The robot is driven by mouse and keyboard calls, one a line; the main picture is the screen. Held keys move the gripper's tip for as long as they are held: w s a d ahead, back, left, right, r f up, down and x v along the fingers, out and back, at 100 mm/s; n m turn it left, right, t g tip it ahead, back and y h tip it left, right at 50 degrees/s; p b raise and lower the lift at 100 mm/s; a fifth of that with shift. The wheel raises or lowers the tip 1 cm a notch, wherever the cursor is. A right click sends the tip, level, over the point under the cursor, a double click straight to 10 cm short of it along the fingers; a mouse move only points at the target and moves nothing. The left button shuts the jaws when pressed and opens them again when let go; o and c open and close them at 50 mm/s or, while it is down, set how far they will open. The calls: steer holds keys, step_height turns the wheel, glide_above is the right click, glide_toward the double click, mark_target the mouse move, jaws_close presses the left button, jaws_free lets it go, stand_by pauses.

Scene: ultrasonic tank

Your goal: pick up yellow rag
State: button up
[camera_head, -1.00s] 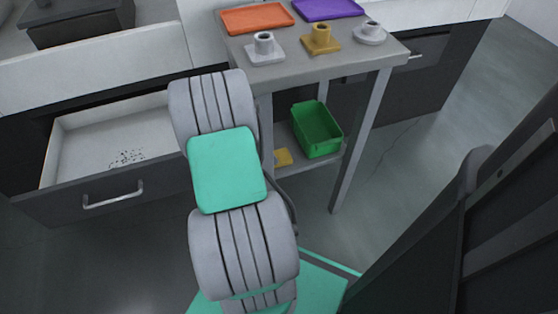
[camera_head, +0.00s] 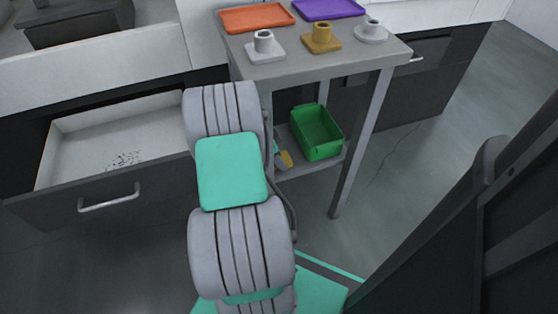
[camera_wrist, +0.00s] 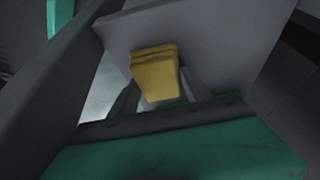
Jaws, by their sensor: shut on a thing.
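The yellow rag (camera_wrist: 154,74) is a small folded yellow cloth. In the wrist view it sits between the fingers of my gripper (camera_wrist: 153,98), which is shut on it. In the head view a small part of the rag (camera_head: 286,159) shows at the left of the lower shelf, just right of my arm. My arm hides most of the gripper there. I cannot tell from these views whether the rag is clear of the shelf.
A green bin (camera_head: 318,135) stands on the lower shelf (camera_head: 312,169), close right of the rag. The table top (camera_head: 330,66) above carries orange and purple trays and several small fixtures. A table leg (camera_head: 355,150) stands front right. An open drawer (camera_head: 80,195) is at left.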

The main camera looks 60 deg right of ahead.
steer(key=c, duration=0.5)
steer(key=shift+w+a+r+p, duration=0.15)
steer(key=shift+w+r+p, duration=0.15)
steer(key=shift+r, duration=0.1)
steer(key=w+a+r+p, duration=0.4)
steer(key=w+a+r, duration=0.3)
steer(key=w+a, duration=0.2)
steer(key=shift+w+a, duration=0.2)
steer(key=shift+a, duration=0.1)
steer(key=shift+r, duration=0.1)
steer(key=o, duration=0.8)
steer(key=shift+c, duration=0.2)
steer(key=c, duration=0.6)
